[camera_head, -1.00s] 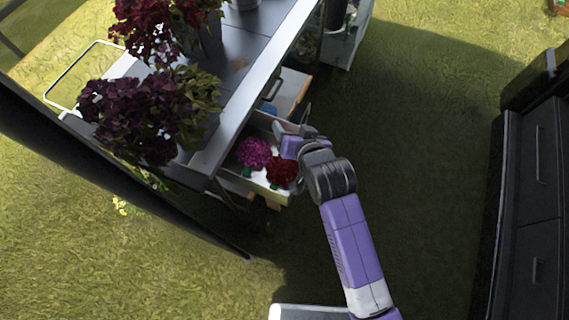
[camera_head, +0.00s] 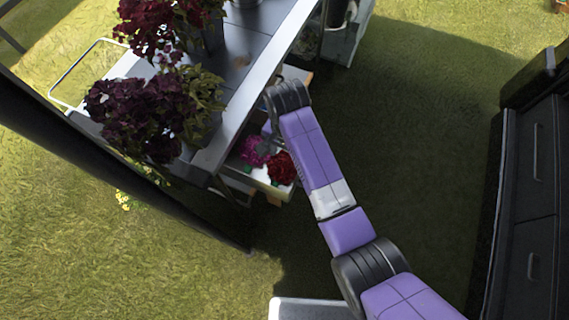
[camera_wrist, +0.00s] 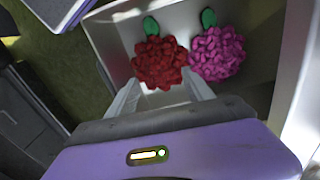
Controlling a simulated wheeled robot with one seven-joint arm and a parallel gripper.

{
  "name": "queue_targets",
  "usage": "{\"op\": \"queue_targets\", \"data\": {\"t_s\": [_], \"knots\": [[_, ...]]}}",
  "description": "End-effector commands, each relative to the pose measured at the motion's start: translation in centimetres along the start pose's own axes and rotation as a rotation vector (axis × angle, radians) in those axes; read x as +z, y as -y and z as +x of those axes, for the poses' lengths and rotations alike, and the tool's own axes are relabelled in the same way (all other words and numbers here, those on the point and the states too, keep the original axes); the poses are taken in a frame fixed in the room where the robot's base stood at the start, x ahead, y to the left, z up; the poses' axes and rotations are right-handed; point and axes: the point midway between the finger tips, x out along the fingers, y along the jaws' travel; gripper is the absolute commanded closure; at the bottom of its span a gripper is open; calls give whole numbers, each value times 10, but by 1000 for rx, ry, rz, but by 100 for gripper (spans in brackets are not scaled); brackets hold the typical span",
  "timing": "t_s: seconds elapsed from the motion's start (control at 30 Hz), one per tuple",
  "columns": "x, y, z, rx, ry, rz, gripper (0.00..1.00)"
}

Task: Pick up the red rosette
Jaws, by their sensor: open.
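The red rosette (camera_head: 282,168) lies in an open drawer (camera_head: 262,182) under the table, beside a magenta rosette (camera_head: 252,151). In the wrist view the red rosette (camera_wrist: 160,62) has a green leaf at its far side, and the magenta rosette (camera_wrist: 218,53) sits close to its right. My gripper (camera_wrist: 160,92) is open, with its two pale fingers pointing at the red rosette, one toward each side of its near edge. It holds nothing. In the head view my gripper is mostly hidden by my wrist and the table.
The drawer's pale walls (camera_wrist: 287,80) stand close around the rosettes. The table (camera_head: 232,112) overhangs the drawer and carries potted dark red plants (camera_head: 140,110). A dark cabinet (camera_head: 530,200) stands at the right. Open grass (camera_head: 430,130) lies between.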

Motion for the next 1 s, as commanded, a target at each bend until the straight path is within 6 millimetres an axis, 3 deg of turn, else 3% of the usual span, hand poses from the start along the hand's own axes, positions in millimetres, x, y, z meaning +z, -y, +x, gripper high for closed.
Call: {"op": "queue_targets", "data": {"t_s": [0.33,0.63,0.67,0.87,1.0], "knots": [[6,1,44,1,1,-1,40],[6,1,50,-1,-1,-1,40],[6,1,50,-1,-1,-1,42],[6,1,50,-1,-1,-1,81],[6,1,50,-1,-1,-1,84]]}}
